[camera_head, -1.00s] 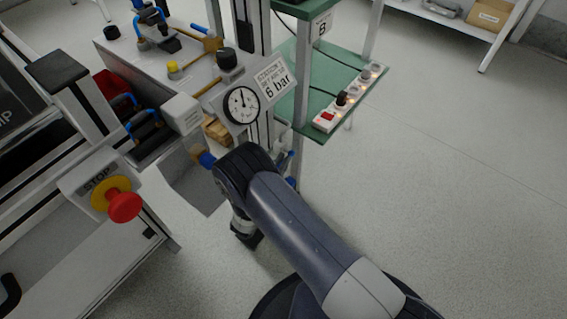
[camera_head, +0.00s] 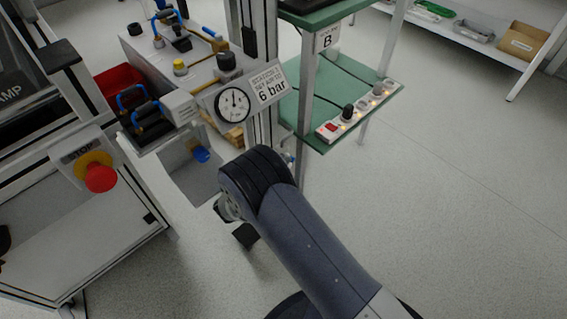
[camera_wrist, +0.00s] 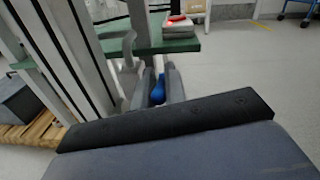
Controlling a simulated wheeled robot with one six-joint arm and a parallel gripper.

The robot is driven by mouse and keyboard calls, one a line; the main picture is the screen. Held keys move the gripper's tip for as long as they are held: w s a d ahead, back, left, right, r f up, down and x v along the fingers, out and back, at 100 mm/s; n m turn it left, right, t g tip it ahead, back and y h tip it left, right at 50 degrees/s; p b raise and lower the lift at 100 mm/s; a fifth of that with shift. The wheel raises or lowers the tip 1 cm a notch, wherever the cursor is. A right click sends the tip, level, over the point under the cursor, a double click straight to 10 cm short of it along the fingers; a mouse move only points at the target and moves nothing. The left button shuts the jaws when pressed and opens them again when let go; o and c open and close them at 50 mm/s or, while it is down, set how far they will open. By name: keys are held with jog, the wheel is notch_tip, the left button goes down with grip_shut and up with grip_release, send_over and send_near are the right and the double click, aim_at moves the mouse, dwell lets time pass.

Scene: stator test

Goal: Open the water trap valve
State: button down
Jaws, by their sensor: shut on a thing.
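A blue handle (camera_wrist: 157,93), which appears to be the water trap valve's, shows in the wrist view just past the dark edge of my own arm. My gripper (camera_wrist: 158,84) has its two grey fingers on either side of it and is shut on it. The valve body is hidden there. In the head view my arm covers the gripper and most of the valve area. The blue bowl (camera_head: 201,155) of a unit shows left of my arm, below the round pressure gauge (camera_head: 233,104) and its 6 bar label.
A red STOP button (camera_head: 100,178) sits on the machine frame at left. A green shelf (camera_head: 345,108) with a lit power strip (camera_head: 343,126) is close behind my arm. A wooden pallet (camera_wrist: 32,137) lies at left in the wrist view. Floor at right is clear.

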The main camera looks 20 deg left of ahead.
jog(key=c, duration=1.5)
grip_release()
jog(key=shift+o, duration=0.2)
jog(key=shift+d, duration=0.1)
